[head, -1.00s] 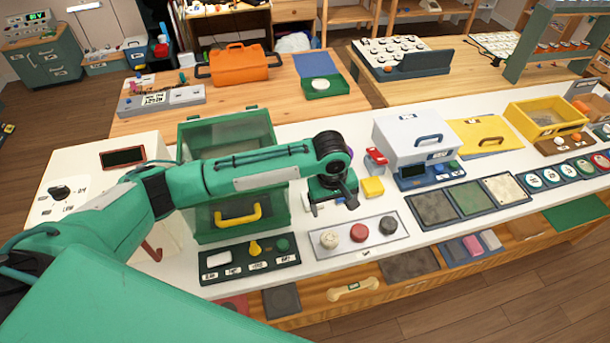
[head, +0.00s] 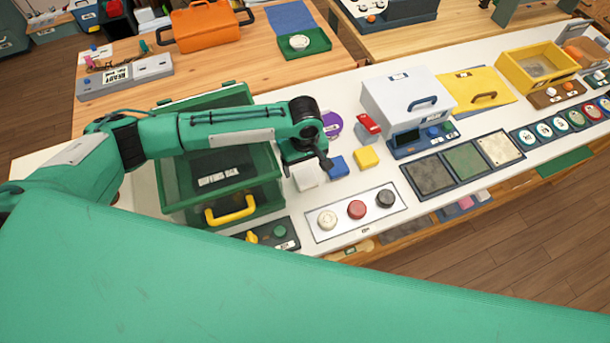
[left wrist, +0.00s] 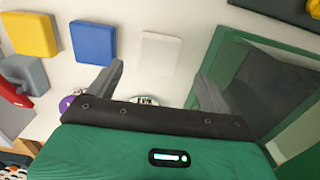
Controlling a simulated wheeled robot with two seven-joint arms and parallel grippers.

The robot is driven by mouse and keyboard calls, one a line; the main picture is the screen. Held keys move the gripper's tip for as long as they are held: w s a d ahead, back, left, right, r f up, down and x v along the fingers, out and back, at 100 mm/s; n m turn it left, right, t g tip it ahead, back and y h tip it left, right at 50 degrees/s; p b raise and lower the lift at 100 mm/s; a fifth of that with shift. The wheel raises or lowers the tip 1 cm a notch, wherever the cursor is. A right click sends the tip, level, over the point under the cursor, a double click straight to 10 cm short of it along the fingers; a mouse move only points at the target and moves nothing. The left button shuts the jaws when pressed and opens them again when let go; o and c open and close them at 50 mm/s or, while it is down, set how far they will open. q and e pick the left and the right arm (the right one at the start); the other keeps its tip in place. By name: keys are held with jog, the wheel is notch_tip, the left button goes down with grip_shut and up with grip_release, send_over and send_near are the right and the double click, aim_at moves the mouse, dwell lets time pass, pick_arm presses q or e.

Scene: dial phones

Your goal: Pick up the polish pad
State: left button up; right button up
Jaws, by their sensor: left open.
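No label marks the polish pad, so I cannot tell for certain which piece it is. A white block (head: 306,177), a blue block (head: 338,166) and a yellow block (head: 367,157) lie on the white bench. The left wrist view also shows the white block (left wrist: 161,53), the blue block (left wrist: 93,42) and the yellow block (left wrist: 31,34). My left gripper (head: 325,163) is open and empty above the bench, near the white and blue blocks. In the left wrist view its fingers (left wrist: 160,85) stand apart, with the white block beyond the gap. My right gripper is not in view.
A green cabinet (head: 171,195) with a yellow handle stands left of the blocks. A tray (head: 325,235) with three round knobs lies in front. A purple round piece (head: 332,124), a red piece (head: 368,124) and a white box (head: 400,98) stand behind and right.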

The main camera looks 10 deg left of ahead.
aim_at(306, 178)
pick_arm(q)
jog(key=shift+f, duration=0.2)
jog(key=f, duration=0.1)
jog(key=f+p, duration=0.1)
jog(key=f, duration=0.1)
jog(key=f+p, duration=0.1)
jog(key=shift+s+d+f, duration=0.15)
jog(key=shift+s+d, duration=0.1)
jog(key=shift+f, duration=0.4)
jog(key=shift+c, duration=0.4)
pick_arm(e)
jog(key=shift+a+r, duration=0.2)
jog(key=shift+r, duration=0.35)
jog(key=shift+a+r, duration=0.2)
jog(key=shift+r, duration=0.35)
pick_arm(q)
jog(key=c, duration=1)
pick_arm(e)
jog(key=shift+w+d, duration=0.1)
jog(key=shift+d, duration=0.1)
